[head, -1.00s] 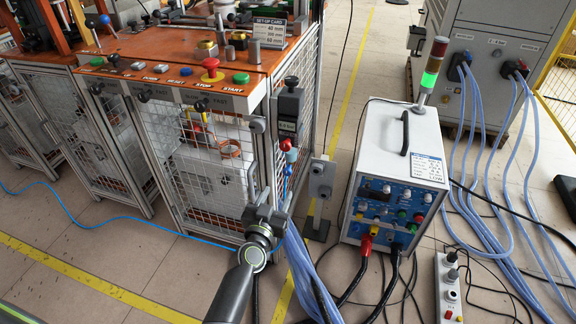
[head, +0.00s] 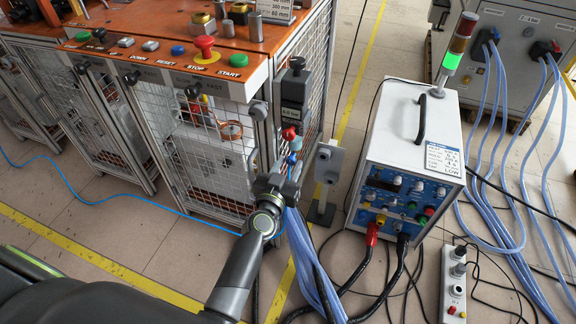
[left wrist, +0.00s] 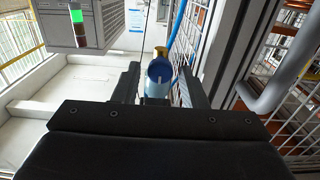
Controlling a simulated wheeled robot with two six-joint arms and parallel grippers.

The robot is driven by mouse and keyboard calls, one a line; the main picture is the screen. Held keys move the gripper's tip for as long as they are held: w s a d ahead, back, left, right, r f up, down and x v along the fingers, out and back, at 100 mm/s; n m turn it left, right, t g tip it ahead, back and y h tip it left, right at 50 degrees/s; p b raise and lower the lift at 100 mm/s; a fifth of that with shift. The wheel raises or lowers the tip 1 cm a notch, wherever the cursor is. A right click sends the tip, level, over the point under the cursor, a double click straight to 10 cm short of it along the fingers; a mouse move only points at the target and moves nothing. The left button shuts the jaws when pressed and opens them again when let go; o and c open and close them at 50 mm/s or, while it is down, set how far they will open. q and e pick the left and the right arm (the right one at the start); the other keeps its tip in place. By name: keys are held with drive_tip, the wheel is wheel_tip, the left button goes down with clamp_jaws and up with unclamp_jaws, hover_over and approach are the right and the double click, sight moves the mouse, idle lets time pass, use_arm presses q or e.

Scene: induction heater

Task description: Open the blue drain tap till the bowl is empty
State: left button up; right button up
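A blue round part (left wrist: 159,72), which looks like the drain tap, shows between my left fingers (left wrist: 160,88) in the left wrist view, with a paler blue body below it. The fingers stand apart on either side, and I cannot tell whether they touch it. In the head view a small blue part (head: 295,145) sits under a red knob (head: 289,133) on the workstation's side. My left gripper (head: 284,172) is just below these and partly hides the lower parts. The bowl and its liquid level cannot be made out. My right gripper is not in view.
The caged workstation (head: 231,87) stands close on the left of the gripper. A grey post (head: 326,165) and the white heater box (head: 412,130) stand to its right. Pale blue hoses (head: 312,265) and dark cables run over the floor below. A blue hose (left wrist: 178,25) shows beyond the tap.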

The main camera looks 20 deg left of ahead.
use_arm(q)
drive_tip(key=c, duration=0.7)
drive_tip(key=shift+n, duration=0.3)
drive_tip(key=n, duration=1.3)
drive_tip(key=shift+n, duration=2.2)
